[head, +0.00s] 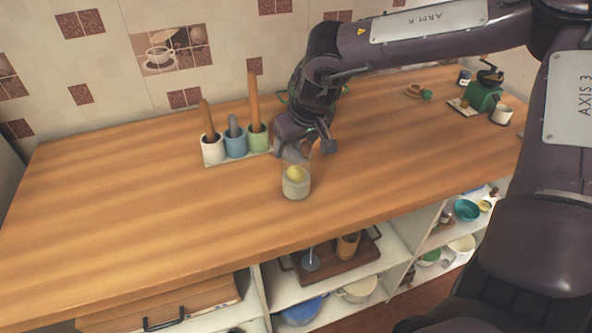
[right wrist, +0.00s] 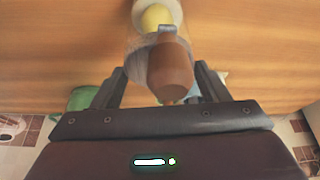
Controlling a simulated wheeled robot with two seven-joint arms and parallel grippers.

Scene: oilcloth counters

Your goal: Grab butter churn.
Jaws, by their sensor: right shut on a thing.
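A small pale glass churn (head: 296,186) with yellow inside stands near the counter's front edge in the head view. In the right wrist view its yellow part (right wrist: 157,17) shows at the top, with a clear grey part around it. A brown rounded piece (right wrist: 170,70) lies between the fingers there. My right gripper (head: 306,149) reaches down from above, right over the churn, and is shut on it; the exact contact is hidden. Whether the churn's base touches the counter is hard to tell. My left gripper is out of view.
A white, a blue and a green cup (head: 259,138) with upright handles stand in a holder behind. A green grinder (head: 484,95) and small cups are at the far right. The counter's left part (head: 120,200) is clear. Open shelves with dishes lie below the front edge.

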